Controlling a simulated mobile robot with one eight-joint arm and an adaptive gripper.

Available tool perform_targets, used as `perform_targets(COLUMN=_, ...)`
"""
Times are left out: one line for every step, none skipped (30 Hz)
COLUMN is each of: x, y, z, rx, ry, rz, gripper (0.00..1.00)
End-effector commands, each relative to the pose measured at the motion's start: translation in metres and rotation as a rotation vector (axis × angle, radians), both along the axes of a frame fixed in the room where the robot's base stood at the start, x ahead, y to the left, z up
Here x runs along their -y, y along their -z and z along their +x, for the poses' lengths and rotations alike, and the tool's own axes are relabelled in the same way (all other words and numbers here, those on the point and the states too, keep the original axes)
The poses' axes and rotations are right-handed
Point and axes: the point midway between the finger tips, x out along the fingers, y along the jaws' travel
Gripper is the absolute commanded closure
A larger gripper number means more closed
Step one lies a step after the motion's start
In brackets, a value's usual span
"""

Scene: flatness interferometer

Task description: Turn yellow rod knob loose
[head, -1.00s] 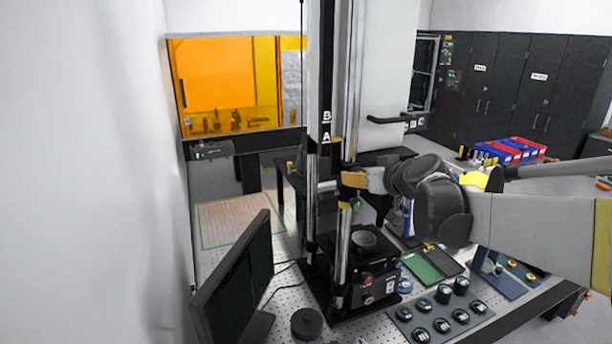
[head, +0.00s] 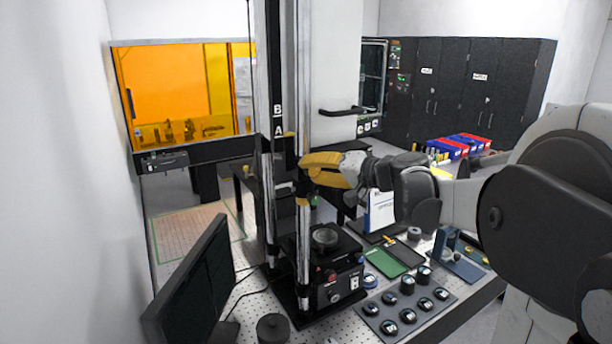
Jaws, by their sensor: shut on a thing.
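A tall black interferometer stand with bright metal rods (head: 303,245) rises in the middle of the head view, with labels A and B on its column (head: 278,120). My gripper (head: 306,170), with yellow-orange fingers, reaches in from the right and meets the stand just below label A. Its jaws are shut at the rods, on what appears to be the yellow rod knob; the fingers hide the knob itself. A small yellow part (head: 291,135) shows above the fingers, and a yellow collar (head: 303,202) shows below them on the front rod.
Below stands the black instrument base with a round stage (head: 325,238). A monitor (head: 195,280) is at the left front. A tray of round black parts (head: 380,322), a green pad (head: 383,262) and a blue-and-white box (head: 380,211) are at the right. An orange window is behind.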

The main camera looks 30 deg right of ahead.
Motion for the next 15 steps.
perform_targets(x=0.0007, y=0.0022, z=0.0004, rx=0.0, ry=0.001, rz=0.043, gripper=0.95)
perform_targets(x=0.0008, y=0.0024, z=0.0004, rx=-0.002, ry=0.001, rz=0.067, gripper=0.95)
perform_targets(x=0.0007, y=0.0022, z=0.0003, rx=-0.002, ry=0.0, rz=0.101, gripper=0.95)
perform_targets(x=0.0007, y=0.0022, z=0.0003, rx=-0.003, ry=0.0, rz=0.126, gripper=0.95)
perform_targets(x=0.0008, y=0.0023, z=0.0004, rx=-0.004, ry=0.001, rz=0.148, gripper=0.95)
perform_targets(x=0.0008, y=0.002, z=0.0005, rx=-0.005, ry=0.001, rz=0.18, gripper=0.95)
perform_targets(x=0.0007, y=0.002, z=0.0004, rx=-0.005, ry=0.001, rz=0.2, gripper=0.95)
perform_targets(x=0.0006, y=0.0021, z=0.0003, rx=-0.007, ry=0.0, rz=0.221, gripper=0.95)
perform_targets(x=0.0003, y=0.0018, z=0.0003, rx=-0.007, ry=0.0, rz=0.247, gripper=0.95)
perform_targets(x=0.0001, y=0.0016, z=0.0003, rx=-0.008, ry=0.0, rz=0.265, gripper=0.95)
perform_targets(x=0.0001, y=0.0016, z=0.0003, rx=-0.009, ry=-0.001, rz=0.28, gripper=0.95)
perform_targets(x=-0.0001, y=0.0014, z=0.0003, rx=-0.011, ry=0.0, rz=0.303, gripper=0.95)
perform_targets(x=0.0, y=0.0011, z=0.0003, rx=-0.01, ry=0.0, rz=0.317, gripper=0.95)
perform_targets(x=-0.0001, y=0.001, z=0.0003, rx=-0.01, ry=0.0, rz=0.33, gripper=0.95)
perform_targets(x=0.0, y=0.001, z=0.0003, rx=-0.011, ry=0.0, rz=0.346, gripper=0.95)
